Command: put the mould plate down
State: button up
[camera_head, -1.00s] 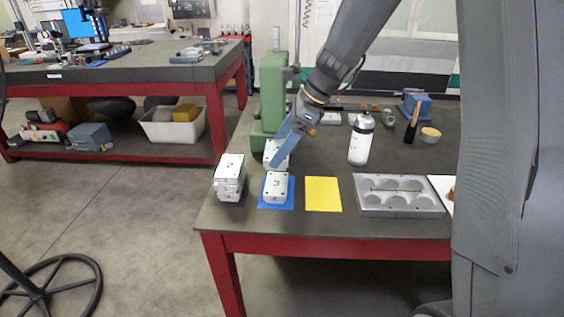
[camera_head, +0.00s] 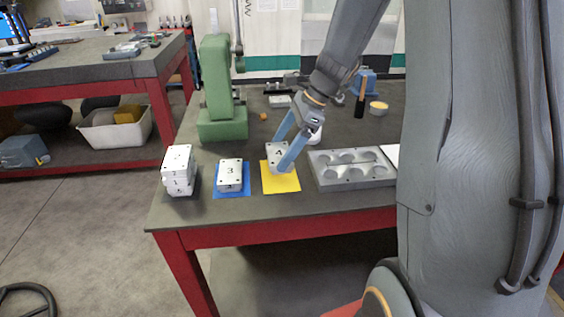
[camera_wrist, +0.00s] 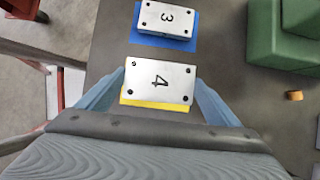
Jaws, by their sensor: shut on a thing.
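My gripper (camera_head: 281,155) is shut on a white mould plate marked 4 (camera_head: 276,152), with one blue finger at each side. The plate is over the back part of the yellow mat (camera_head: 282,184), and the mat's front part is bare. I cannot tell whether a small gap separates plate and mat. In the wrist view, plate 4 (camera_wrist: 160,81) lies between the fingers, and a strip of the yellow mat (camera_wrist: 150,103) shows past its edge. A plate marked 3 (camera_head: 231,170) tops a white block on the blue mat (camera_head: 230,194).
A stack of white plates (camera_head: 178,168) stands left of the blue mat, near the table corner. A grey tray with round hollows (camera_head: 350,180) is right of the yellow mat. A green machine (camera_head: 219,90) stands behind. A bottle (camera_head: 317,133) is partly hidden behind my gripper.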

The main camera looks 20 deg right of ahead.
jog(key=shift+f+p, duration=0.3)
jog(key=shift+f, duration=1.9)
jog(key=shift+f, duration=0.15)
jog(key=o, duration=1.4)
